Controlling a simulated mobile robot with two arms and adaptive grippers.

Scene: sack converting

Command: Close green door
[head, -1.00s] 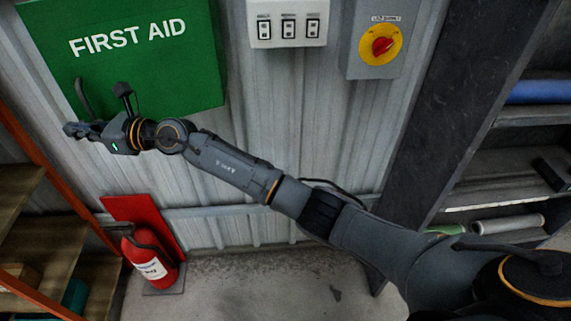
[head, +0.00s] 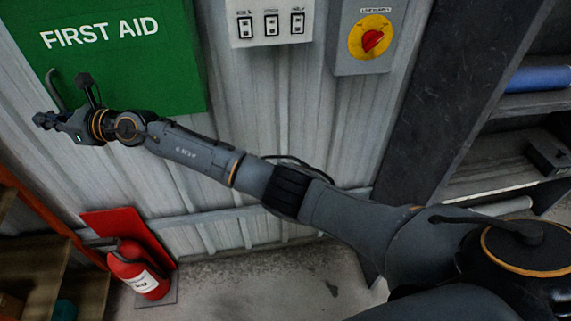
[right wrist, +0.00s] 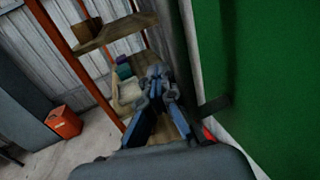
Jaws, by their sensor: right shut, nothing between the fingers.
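The green door (head: 160,70) of the first aid cabinet, with white FIRST AID lettering, is at the upper left of the head view on the corrugated wall. It looks flush or nearly flush with the cabinet; I cannot tell whether a gap is left. In the right wrist view the green door (right wrist: 270,60) fills the right side. My right gripper (head: 42,121) is shut and empty at the door's lower left, near its dark handle (head: 53,88). Its fingers (right wrist: 156,82) also show in the right wrist view, left of the door. My left gripper is not in view.
A red fire extinguisher (head: 138,272) stands on the floor below the cabinet. Wooden shelving with an orange post (head: 40,210) is at the left. A switch box (head: 270,22) and a box with a red rotary knob (head: 372,42) hang right of the cabinet.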

